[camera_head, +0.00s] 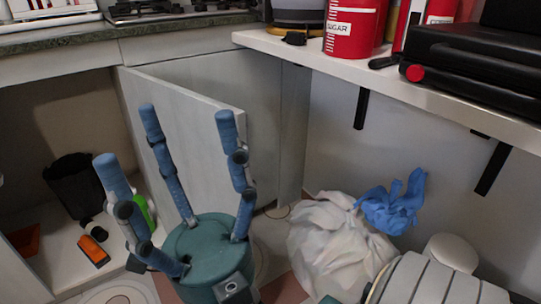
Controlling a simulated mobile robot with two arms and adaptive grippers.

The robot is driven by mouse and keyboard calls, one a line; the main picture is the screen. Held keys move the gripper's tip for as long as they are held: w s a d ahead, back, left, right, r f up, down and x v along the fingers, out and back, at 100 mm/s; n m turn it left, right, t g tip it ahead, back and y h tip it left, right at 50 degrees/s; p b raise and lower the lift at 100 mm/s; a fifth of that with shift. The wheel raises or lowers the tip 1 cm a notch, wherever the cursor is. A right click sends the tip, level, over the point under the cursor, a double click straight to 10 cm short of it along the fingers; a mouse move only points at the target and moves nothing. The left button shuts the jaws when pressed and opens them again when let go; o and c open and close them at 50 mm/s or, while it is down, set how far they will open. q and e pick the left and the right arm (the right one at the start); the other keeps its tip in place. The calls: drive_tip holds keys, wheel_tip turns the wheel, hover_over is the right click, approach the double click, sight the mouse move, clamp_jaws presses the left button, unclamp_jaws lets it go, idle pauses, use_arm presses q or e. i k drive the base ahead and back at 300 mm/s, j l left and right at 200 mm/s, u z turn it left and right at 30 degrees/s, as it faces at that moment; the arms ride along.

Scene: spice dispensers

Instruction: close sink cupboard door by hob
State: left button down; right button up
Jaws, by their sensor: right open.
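The white sink cupboard door (195,130) stands open below the counter, near the hob (180,8). Its far edge is by the cupboard front and its near edge sticks out into the room. My right gripper (165,150) is open and empty, with blue fingers and a teal palm. Its spread fingers point up in front of the door's inner face and hide parts of it. I cannot tell whether any finger touches the door. The open cupboard (55,115) is at the left. My left gripper is not in view.
Inside the cupboard are a black bin (75,185), an orange box (94,250) and a green item (143,212). A white bag (335,245) with a blue bag (393,205) lies on the floor right of my gripper. A shelf (290,48) with red canisters overhangs the right side.

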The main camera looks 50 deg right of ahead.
sight(187, 120)
drive_tip(key=k+z, duration=0.35)
drive_tip(key=k+l+z, duration=0.2)
drive_tip(key=k+z, duration=0.15)
drive_tip(key=k+l+z, duration=0.3)
drive_tip(key=k+j, duration=0.05)
